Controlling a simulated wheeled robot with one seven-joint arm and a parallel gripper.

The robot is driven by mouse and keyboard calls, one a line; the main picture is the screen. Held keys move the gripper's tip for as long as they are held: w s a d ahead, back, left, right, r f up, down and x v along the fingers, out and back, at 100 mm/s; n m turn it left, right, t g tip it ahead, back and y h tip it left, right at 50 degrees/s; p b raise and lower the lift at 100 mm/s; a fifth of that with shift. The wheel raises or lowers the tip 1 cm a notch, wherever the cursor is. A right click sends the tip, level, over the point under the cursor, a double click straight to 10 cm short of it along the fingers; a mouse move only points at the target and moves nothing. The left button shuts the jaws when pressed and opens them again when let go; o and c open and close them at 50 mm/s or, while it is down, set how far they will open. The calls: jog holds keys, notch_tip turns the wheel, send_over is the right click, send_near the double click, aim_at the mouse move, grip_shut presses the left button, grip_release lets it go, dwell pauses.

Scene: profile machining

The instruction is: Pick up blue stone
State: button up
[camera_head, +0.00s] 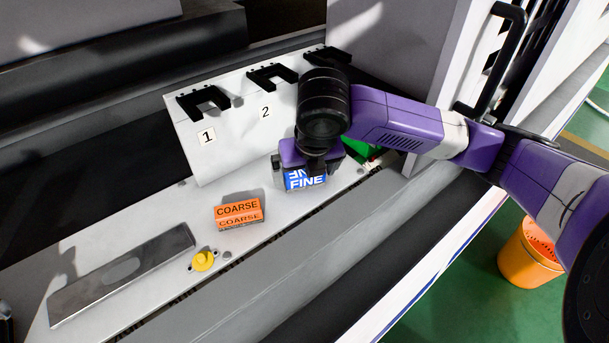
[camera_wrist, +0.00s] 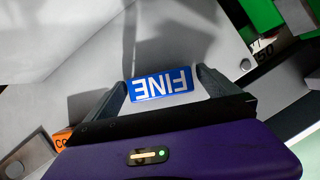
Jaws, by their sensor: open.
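The blue stone (camera_head: 306,180) is a small block with "FINE" in white letters, lying on the light grey ledge. In the wrist view the blue stone (camera_wrist: 162,85) lies between the two open fingers, near their tips. My gripper (camera_head: 306,172) is right over the stone in the head view and hides part of it. In the wrist view my gripper (camera_wrist: 162,84) is open, with one finger on each side of the stone. I cannot tell whether either finger touches it.
An orange "COARSE" block (camera_head: 238,213) lies left of the blue stone. A yellow knob (camera_head: 203,261) and a flat metal bar (camera_head: 122,274) are further left. A white panel (camera_head: 205,157) with black forked holders rises behind. A green item (camera_head: 360,148) is just right of my gripper.

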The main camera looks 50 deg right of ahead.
aim_at(304, 171)
jog(key=shift+f, duration=0.2)
jog(key=c, duration=1.5)
notch_tip(304, 171, up, 10)
jog(key=shift+w+r, duration=0.1)
jog(key=shift+c, duration=0.2)
jog(key=o, duration=1.1)
jog(key=c, duration=0.7)
jog(key=shift+d, duration=0.15)
